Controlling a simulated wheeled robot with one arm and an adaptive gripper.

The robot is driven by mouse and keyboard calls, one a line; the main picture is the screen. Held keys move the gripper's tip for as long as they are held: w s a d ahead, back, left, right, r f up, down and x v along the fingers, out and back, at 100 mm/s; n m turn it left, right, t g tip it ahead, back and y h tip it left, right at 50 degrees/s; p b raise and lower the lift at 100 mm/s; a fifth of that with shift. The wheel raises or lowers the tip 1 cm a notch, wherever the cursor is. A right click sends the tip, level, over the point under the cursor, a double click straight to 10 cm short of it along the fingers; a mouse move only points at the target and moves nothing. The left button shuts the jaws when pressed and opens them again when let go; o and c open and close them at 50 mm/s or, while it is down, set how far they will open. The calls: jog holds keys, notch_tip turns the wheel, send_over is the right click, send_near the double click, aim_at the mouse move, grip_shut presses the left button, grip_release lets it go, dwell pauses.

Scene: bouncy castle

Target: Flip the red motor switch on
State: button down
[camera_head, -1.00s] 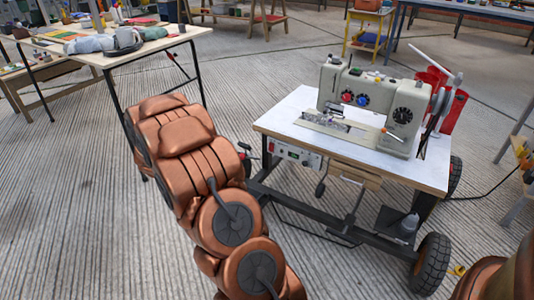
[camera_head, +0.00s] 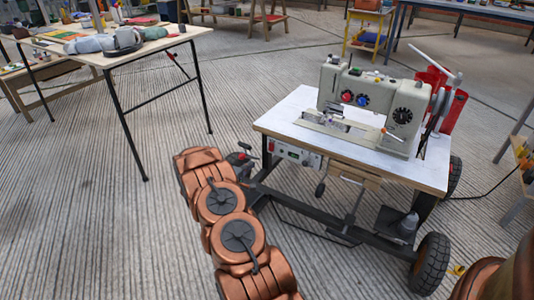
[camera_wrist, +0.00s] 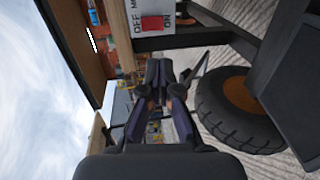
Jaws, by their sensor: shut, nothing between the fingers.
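The red motor switch (camera_wrist: 151,23) sits on a pale control plate (camera_wrist: 168,38) at the top of the wrist view. The plate has OFF lettering to its left and ON to its right. In the head view the control box (camera_head: 293,154) hangs under the front left edge of the sewing table (camera_head: 275,119). My gripper (camera_wrist: 160,68) is shut and empty. In the wrist view its fingertips appear below the switch, with a visible gap in the picture. In the head view my arm reaches up to the left of the box, and my fingers are not clear there.
A sewing machine (camera_head: 365,105) stands on the table. A black wheel (camera_wrist: 238,108) and dark frame bars lie right of my fingers in the wrist view. A wooden drawer (camera_head: 354,176) hangs right of the box. Another table (camera_head: 150,46) stands at the left; floor between is open.

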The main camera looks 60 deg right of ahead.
jog(key=shift+d, duration=0.15)
jog(key=b, duration=0.5)
send_near(270, 150)
jog(key=d, duration=0.5)
jog(key=shift+f, duration=0.4)
jog(key=shift+w+d+b, duration=0.15)
jog(key=shift+d+b, duration=0.15)
jog(key=shift+d, duration=0.8)
jog(key=shift+w+p, duration=0.1)
jog(key=shift+p, duration=0.2)
